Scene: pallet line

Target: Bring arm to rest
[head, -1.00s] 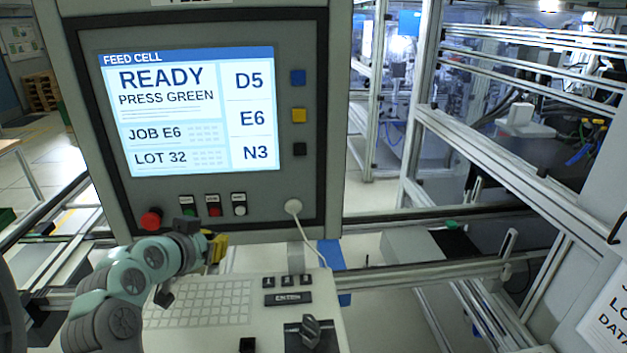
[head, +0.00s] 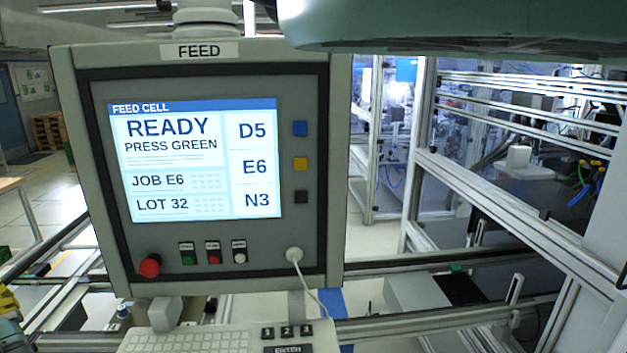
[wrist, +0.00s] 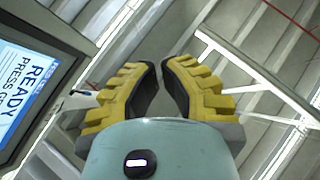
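My gripper (wrist: 159,70) has yellow ribbed fingers with dark pads. In the wrist view the fingertips lean in until they almost meet, with only a narrow gap and nothing held between them. In the head view just a yellow part of my gripper (head: 8,300) shows at the lower left edge, left of the control panel and apart from it. A teal link of my arm crosses the top right of the head view. Most of the arm is out of view.
The grey control panel (head: 212,255) has a lit screen (head: 190,160) reading READY, PRESS GREEN. Below are a red knob (head: 149,267) and small buttons. A white cable (head: 312,288) hangs above the keyboard (head: 190,342). Metal rails (head: 470,320) and framing stand right. The wrist view shows the screen (wrist: 25,85) left.

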